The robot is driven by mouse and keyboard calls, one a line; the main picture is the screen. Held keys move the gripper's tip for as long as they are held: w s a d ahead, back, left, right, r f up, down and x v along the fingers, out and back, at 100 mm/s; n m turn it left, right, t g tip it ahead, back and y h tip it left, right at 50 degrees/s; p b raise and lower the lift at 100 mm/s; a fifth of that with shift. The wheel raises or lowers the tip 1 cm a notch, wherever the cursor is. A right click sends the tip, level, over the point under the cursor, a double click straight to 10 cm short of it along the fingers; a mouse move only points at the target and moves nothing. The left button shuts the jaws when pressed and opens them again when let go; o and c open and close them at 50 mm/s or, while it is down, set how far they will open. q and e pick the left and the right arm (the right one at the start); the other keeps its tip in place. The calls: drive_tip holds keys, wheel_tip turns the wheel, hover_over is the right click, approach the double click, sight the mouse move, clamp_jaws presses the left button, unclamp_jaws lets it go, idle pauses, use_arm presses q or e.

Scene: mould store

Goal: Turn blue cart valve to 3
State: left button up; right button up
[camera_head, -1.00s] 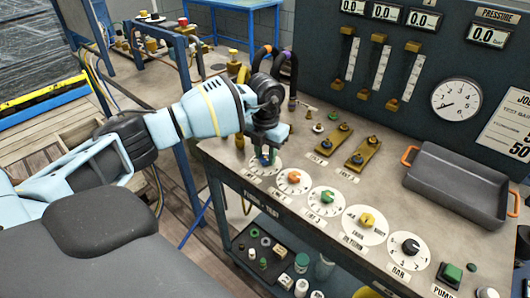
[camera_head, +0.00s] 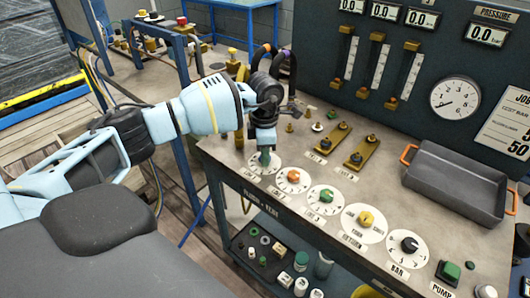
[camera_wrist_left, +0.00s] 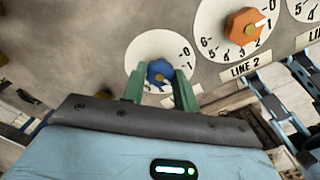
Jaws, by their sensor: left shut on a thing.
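The blue valve knob (camera_wrist_left: 160,72) sits on a white numbered dial in the left wrist view. That dial (camera_head: 253,169) is the leftmost of the row on the cart top in the head view. My left gripper (camera_head: 264,158) points down over the dial. Its two green fingers, also in the left wrist view (camera_wrist_left: 160,86), are on either side of the blue knob and shut on it. The fingers and palm hide part of the dial, and only a 0 and a 1 show clearly at its right. I cannot tell which number the knob points to. My right gripper is not in view.
The orange knob (camera_head: 293,176) of line 2 is close beside, followed by a green knob (camera_head: 326,195), a yellow knob (camera_head: 366,218) and a black knob (camera_head: 410,244). Brass fittings (camera_head: 363,152) stand behind. A grey tray (camera_head: 455,190) is at the right.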

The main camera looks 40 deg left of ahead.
use_arm(q)
drive_tip(key=m, duration=0.2)
drive_tip(key=shift+m, duration=0.6)
drive_tip(key=o, duration=1)
drive_tip(key=shift+c, duration=0.2)
drive_tip(key=shift+r, duration=3.9)
